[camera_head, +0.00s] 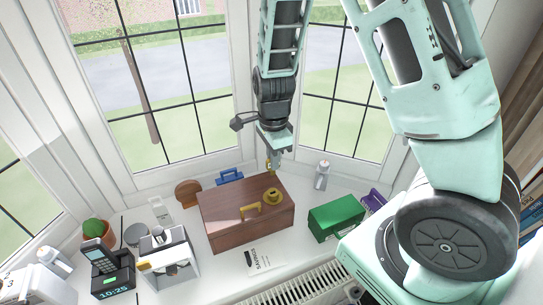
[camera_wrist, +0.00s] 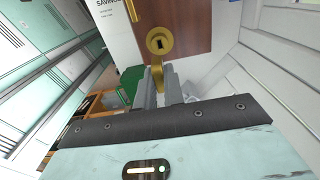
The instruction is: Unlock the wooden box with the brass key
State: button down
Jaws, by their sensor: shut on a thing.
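The wooden box (camera_head: 225,222) is reddish brown and stands shut on the white sill in the head view. On its top are a yellow handle (camera_head: 250,211) and a round brass lock (camera_head: 273,196). The wrist view shows the lock's dark keyhole (camera_wrist: 159,43) in the brown panel (camera_wrist: 190,22). My gripper (camera_head: 273,155) is above the far right part of the box, shut on the brass key (camera_wrist: 157,76). The key points toward the lock and looks just short of the keyhole; whether it touches the lock plate I cannot tell. The fingers partly hide the key.
A green box (camera_head: 337,221) and a white bottle (camera_head: 322,175) stand right of the wooden box. A blue object (camera_head: 230,177) is behind it. A phone with a clock (camera_head: 110,280), a white appliance (camera_head: 168,258) and a potted cactus (camera_head: 95,232) are at left. Windows rise behind.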

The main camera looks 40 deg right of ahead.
jog(key=shift+f+b, duration=2)
jog(key=shift+f, duration=0.95)
jog(key=shift+f+b, duration=0.65)
jog(key=shift+f, duration=1)
jog(key=c, duration=1.4)
grip_release()
jog(key=shift+c, duration=0.2)
jog(key=shift+r, duration=0.1)
notch_tip(320, 180, up, 17)
jog(key=shift+r+b, duration=0.15)
jog(key=shift+b, duration=0.25)
